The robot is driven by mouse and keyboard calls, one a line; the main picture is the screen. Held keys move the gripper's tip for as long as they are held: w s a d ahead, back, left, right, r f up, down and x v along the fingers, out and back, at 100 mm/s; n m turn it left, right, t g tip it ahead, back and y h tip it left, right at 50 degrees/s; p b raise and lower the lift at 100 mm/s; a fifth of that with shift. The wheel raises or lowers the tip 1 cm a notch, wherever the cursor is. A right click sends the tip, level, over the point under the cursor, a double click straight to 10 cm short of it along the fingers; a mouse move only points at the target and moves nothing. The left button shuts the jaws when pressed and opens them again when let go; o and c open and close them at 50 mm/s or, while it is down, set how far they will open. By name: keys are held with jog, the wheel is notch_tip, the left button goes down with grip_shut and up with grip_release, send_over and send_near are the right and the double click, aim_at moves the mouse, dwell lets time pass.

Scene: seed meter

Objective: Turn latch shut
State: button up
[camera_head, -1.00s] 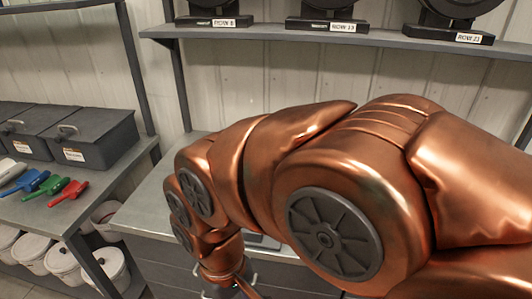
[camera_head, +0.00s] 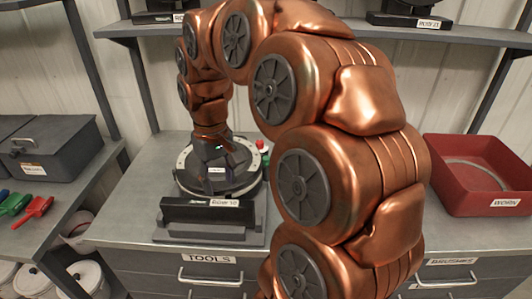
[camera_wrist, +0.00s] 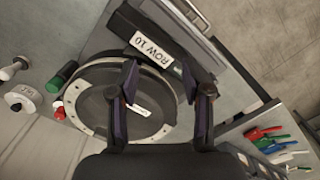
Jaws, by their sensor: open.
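The seed meter, a round dark housing with a pale rim (camera_head: 185,163), sits on a dark stand labelled ROW 10 (camera_head: 212,203) on the grey bench. In the wrist view the meter (camera_wrist: 88,112) lies below my gripper, with a small white label near its middle. My gripper (camera_wrist: 168,76) is open and empty, its two dark fingers spread over the meter and pointing toward the ROW 10 plate. In the head view my gripper (camera_head: 216,172) is above the disc. I cannot tell which part is the latch; the fingers and palm hide some of the housing.
A red knob (camera_wrist: 58,112) and a green cylinder (camera_wrist: 65,72) are beside the housing. A red WORN tray (camera_head: 475,172) stands at the right of the bench. A dark lidded box (camera_head: 50,147) and coloured scoops are on the left bench. A shelf with more meters runs above.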

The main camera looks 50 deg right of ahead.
jog(key=w+d+r+m, duration=0.2)
jog(key=w+d, duration=0.1)
jog(key=d, duration=0.8)
send_over(266, 158)
jog(key=shift+w+a+r+m+t+p, duration=0.1)
jog(key=shift+a+m+t+p, duration=0.2)
jog(key=shift+a+m+p, duration=0.15)
jog(key=shift+d, duration=0.4)
jog(key=shift+d+f, duration=0.15)
jog(key=shift+f, duration=0.2)
jog(key=shift+f+p, duration=1.25)
jog(key=shift+f, duration=2.3)
jog(key=shift+c, duration=0.2)
grip_shut()
